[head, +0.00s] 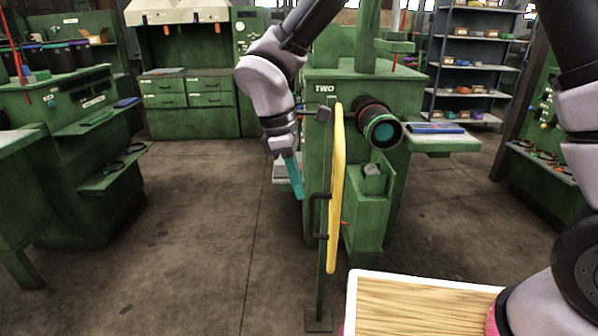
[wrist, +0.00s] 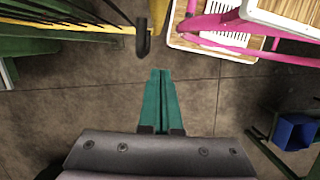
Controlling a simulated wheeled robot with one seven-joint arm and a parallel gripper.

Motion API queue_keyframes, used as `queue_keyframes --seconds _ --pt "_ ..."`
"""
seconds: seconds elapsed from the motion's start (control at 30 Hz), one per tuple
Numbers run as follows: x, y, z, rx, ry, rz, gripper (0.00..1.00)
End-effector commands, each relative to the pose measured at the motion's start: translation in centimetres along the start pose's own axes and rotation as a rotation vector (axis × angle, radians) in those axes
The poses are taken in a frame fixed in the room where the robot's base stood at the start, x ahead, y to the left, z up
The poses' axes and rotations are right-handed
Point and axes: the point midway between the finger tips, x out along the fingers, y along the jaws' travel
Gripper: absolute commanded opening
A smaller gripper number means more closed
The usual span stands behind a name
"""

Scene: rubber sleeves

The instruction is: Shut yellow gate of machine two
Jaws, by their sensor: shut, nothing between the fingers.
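The yellow gate (head: 337,190) of the green machine marked TWO (head: 325,88) stands open, seen nearly edge-on in the head view. It hangs by a green post (head: 326,260) and sticks out towards me. A dark bar handle (head: 315,215) is on its left side. My gripper (head: 299,197) points down to the left of the gate, its teal fingers closed and empty, apart from the handle. In the wrist view the fingertips (wrist: 160,72) are just below the handle's dark end (wrist: 143,40), and the yellow gate edge (wrist: 70,27) runs off to the upper left.
A spindle with a round teal face (head: 382,131) projects from the machine right of the gate. A green workbench with shelves (head: 75,140) stands at left. The floor (head: 190,225) between bench and gate is clear. A blue bin (wrist: 296,131) shows in the wrist view.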

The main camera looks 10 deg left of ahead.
Motion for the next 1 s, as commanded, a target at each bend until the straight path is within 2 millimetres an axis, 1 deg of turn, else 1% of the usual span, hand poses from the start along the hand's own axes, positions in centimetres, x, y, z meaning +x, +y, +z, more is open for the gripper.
queue_keyframes --seconds 0.03,0.2,0.3,0.4,0.5,0.63,1.0 --pt "1.2 -0.1 0.0 -0.001 -0.004 -0.003 0.0" --pt "4.7 -0.1 0.1 0.001 -0.003 -0.003 0.0" --pt "4.9 0.1 1.8 0.005 0.0 0.0 0.0" --pt "5.2 0.0 2.9 0.004 0.0 0.0 0.0" --pt "5.3 0.1 3.6 0.003 0.001 0.0 0.0" --pt "5.4 0.0 3.9 0.002 0.001 0.001 0.0" --pt "5.4 0.0 4.0 -0.003 0.001 0.002 0.0"
